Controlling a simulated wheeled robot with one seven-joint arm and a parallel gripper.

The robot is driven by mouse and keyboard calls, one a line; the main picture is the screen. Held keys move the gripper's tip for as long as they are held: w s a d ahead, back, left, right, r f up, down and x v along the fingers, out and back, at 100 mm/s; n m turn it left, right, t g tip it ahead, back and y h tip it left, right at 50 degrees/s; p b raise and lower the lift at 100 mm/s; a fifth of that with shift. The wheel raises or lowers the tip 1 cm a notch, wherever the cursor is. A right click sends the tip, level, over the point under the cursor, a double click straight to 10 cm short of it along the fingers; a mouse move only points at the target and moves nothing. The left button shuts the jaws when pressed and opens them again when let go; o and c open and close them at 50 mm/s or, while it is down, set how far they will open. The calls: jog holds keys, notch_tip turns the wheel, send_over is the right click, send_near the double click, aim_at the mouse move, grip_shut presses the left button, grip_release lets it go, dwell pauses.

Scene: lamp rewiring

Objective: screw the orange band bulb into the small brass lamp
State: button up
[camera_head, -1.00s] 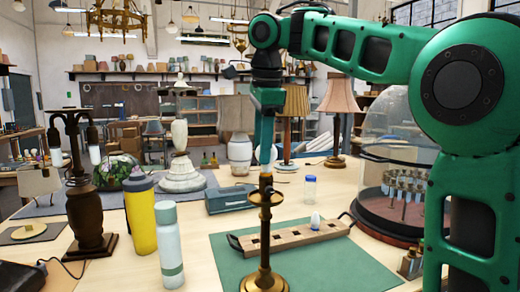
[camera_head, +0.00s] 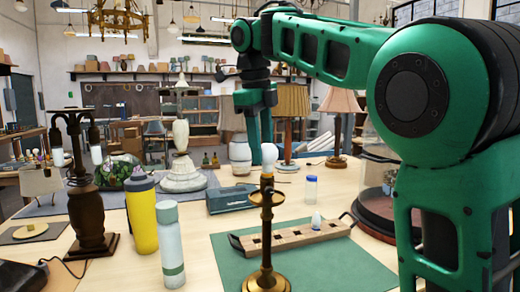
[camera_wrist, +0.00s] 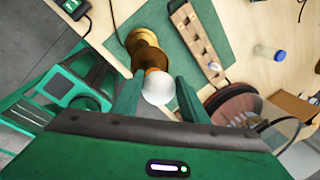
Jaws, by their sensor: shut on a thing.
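The small brass lamp (camera_head: 266,240) stands upright on the green mat, its round foot near the mat's front edge. A white round bulb (camera_head: 268,154) sits upright at the lamp's top. In the wrist view the bulb (camera_wrist: 158,88) shows an orange-brown tone at its base, beside the brass lamp (camera_wrist: 146,50); I cannot tell how deep it sits. My gripper (camera_wrist: 157,98) points down with a finger on each side of the bulb and is shut on it. In the head view my gripper (camera_head: 262,150) is at the lamp's top.
A wooden holder (camera_head: 290,236) with another white bulb (camera_head: 316,221) lies behind the lamp on the green mat (camera_head: 345,268). A yellow bottle (camera_head: 142,220), a pale flask (camera_head: 171,248) and a dark lamp (camera_head: 88,215) stand left. A glass dome (camera_head: 378,175) stands right.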

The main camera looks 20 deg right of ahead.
jog(key=shift+f, duration=0.15)
jog(key=m, duration=0.3)
jog(key=shift+d+m+g+h, duration=0.1)
jog(key=shift+m+g+h, duration=0.2)
jog(key=shift+m, duration=0.1)
jog(key=m, duration=0.2)
jog(key=m+g, duration=0.1)
jog(key=m, duration=0.1)
jog(key=shift+w+d+f, duration=0.1)
jog(key=shift+w+d, duration=0.05)
jog(key=shift+d, duration=0.05)
jog(key=o, duration=1.3)
